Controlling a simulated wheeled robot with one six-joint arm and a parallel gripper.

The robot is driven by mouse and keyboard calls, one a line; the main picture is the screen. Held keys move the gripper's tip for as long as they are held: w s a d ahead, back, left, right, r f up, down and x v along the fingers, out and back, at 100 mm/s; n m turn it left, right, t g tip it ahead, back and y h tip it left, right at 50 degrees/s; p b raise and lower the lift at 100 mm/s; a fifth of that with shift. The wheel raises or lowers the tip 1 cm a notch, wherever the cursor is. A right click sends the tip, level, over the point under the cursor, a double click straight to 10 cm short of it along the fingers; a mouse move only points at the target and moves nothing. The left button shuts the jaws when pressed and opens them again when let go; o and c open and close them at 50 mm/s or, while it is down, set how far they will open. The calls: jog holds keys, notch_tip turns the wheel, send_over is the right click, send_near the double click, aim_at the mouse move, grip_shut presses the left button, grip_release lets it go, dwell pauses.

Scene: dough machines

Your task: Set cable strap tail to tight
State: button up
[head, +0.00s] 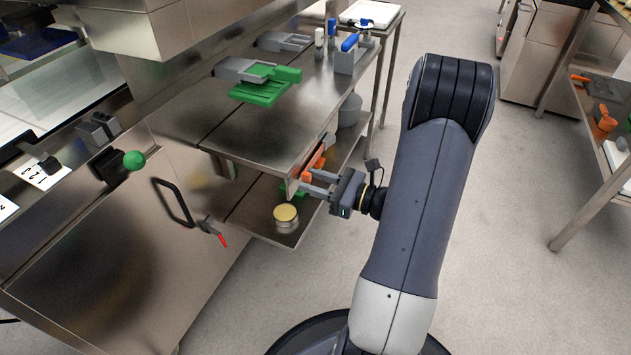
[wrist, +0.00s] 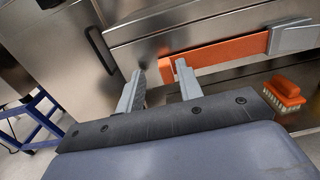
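The orange strap (wrist: 225,51) runs along the front edge of the steel table, with its right end in a grey holder (wrist: 291,37) in the wrist view. Its left end shows in the gap between my fingers. In the head view the strap (head: 314,158) is partly hidden by the table edge and my gripper. My gripper (head: 308,182) is open at the table's front edge, its fingers apart. In the wrist view my gripper (wrist: 160,76) has one finger left of the strap end and the other overlapping the strap. I cannot tell whether either finger touches it.
An orange brush (wrist: 285,91) lies below the strap on the lower shelf. A round tin (head: 286,217) stands on that shelf. A black handle (head: 173,202) and a red-tipped lever (head: 213,230) are on the machine at left. Open floor lies right of my arm.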

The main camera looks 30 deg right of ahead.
jog(key=p+v, duration=0.2)
jog(key=v, duration=0.8)
jog(key=shift+s+d+p, duration=0.3)
jog(key=shift+p, duration=0.1)
jog(key=b+x, duration=0.3)
jog(key=x, duration=0.7)
jog(key=shift+w+a, duration=0.15)
jog(key=shift+w, duration=0.05)
jog(key=shift+w+a, duration=0.15)
jog(key=shift+w, duration=0.1)
jog(key=shift+w+d, duration=0.45)
jog(key=shift+d, duration=0.3)
